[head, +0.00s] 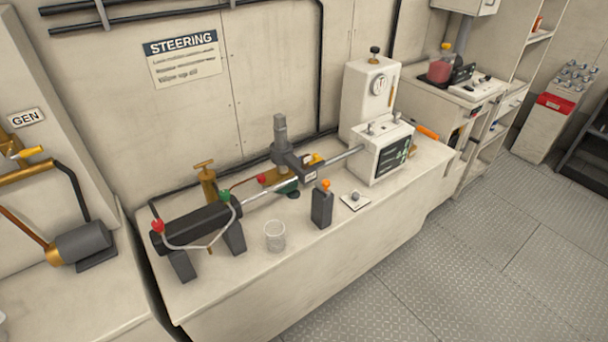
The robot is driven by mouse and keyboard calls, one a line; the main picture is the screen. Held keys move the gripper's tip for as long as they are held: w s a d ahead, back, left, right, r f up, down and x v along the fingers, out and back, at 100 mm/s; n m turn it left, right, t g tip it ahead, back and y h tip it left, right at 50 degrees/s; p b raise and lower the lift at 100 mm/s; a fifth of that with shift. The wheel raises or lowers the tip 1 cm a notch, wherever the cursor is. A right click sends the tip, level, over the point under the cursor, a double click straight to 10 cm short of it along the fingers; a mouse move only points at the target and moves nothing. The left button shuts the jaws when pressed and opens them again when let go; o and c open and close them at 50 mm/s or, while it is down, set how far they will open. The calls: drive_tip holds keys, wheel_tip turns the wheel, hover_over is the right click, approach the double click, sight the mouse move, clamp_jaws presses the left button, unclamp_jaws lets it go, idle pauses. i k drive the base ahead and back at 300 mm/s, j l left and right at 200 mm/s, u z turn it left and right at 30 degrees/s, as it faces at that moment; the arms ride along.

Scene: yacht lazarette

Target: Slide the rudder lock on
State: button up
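On the pale bench under the STEERING sign, a black ram cylinder (196,228) lies on two dark supports. Its bright rod (270,195) runs right, past a grey tiller arm with an upright post (281,135), to a white box with a dark panel (385,155). A dark upright block with an orange top (322,206) stands in front of the rod, apart from it. It may be the rudder lock, but I cannot tell for sure. A label on the tiller arm is too small to read. My gripper is not in view.
A clear glass (275,236) stands near the bench's front edge, left of the dark block. A small plate with a round knob (355,200) lies to the right. A tall white gauge housing (368,92) stands behind. The grey tread floor (450,260) in front is clear.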

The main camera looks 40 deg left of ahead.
sight(322, 187)
drive_tip(key=u, duration=1.45)
